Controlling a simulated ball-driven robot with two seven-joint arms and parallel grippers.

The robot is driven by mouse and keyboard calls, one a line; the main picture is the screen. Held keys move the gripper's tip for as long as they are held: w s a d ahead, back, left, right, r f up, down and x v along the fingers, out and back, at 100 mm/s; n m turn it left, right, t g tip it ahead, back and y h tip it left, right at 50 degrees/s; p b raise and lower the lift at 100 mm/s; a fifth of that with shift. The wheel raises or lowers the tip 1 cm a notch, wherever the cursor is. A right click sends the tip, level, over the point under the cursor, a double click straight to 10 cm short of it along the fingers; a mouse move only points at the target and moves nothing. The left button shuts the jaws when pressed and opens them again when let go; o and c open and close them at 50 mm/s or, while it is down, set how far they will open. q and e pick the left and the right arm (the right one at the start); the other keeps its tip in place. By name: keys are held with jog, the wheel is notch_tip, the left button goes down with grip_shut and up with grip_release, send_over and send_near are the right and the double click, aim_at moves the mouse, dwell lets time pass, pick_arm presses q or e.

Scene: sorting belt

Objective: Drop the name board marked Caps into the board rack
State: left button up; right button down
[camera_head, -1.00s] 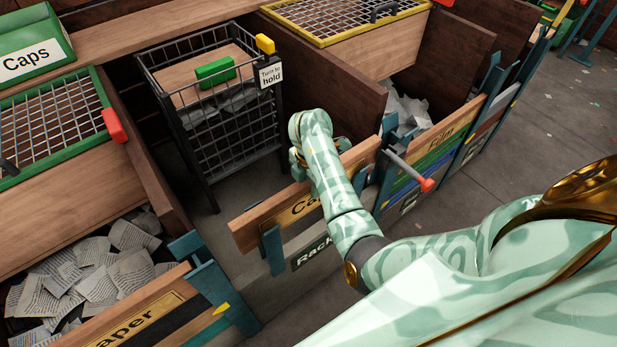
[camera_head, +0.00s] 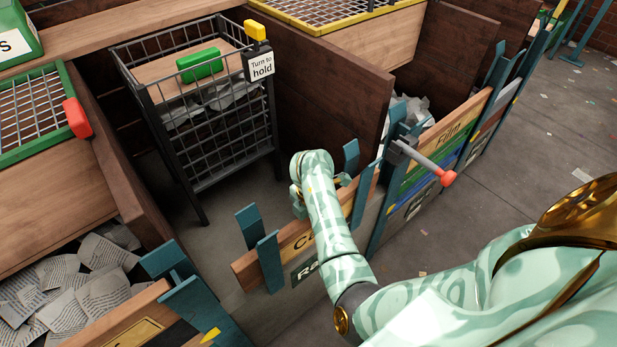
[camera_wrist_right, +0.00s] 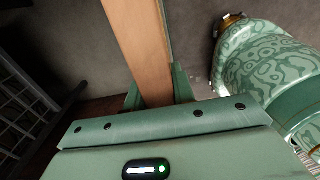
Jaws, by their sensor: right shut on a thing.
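The Caps board (camera_head: 248,268) is a long wooden plank with a yellow name plate, partly covered by my right arm. My right gripper (camera_head: 303,203) is shut on its top edge near the middle. In the right wrist view the plank (camera_wrist_right: 140,45) runs between the two green fingers (camera_wrist_right: 158,90). The board rack has teal posts; at the left end one post (camera_head: 268,262) stands in front of the board and another (camera_head: 250,227) behind it. The rack's dark label (camera_head: 303,272) shows below the board. Whether the board touches the rack's bottom is hidden. My left gripper is not in view.
A black wire cart (camera_head: 215,120) with a "Turn to hold" sign (camera_head: 261,66) stands in the bay behind the rack. A grey handle with a red knob (camera_head: 447,178) sticks out right of my forearm. Paper-filled bins (camera_head: 70,285) lie left. The floor at right is open.

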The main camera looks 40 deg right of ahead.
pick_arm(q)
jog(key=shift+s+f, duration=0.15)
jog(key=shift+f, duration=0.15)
pick_arm(e)
jog(key=shift+f, duration=0.4)
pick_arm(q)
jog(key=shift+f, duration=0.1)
pick_arm(e)
jog(key=shift+f, duration=0.15)
jog(key=shift+f+b, duration=0.6)
jog(key=shift+b, duration=0.05)
jog(key=c, duration=1.1)
grip_release()
jog(key=shift+r, duration=0.1)
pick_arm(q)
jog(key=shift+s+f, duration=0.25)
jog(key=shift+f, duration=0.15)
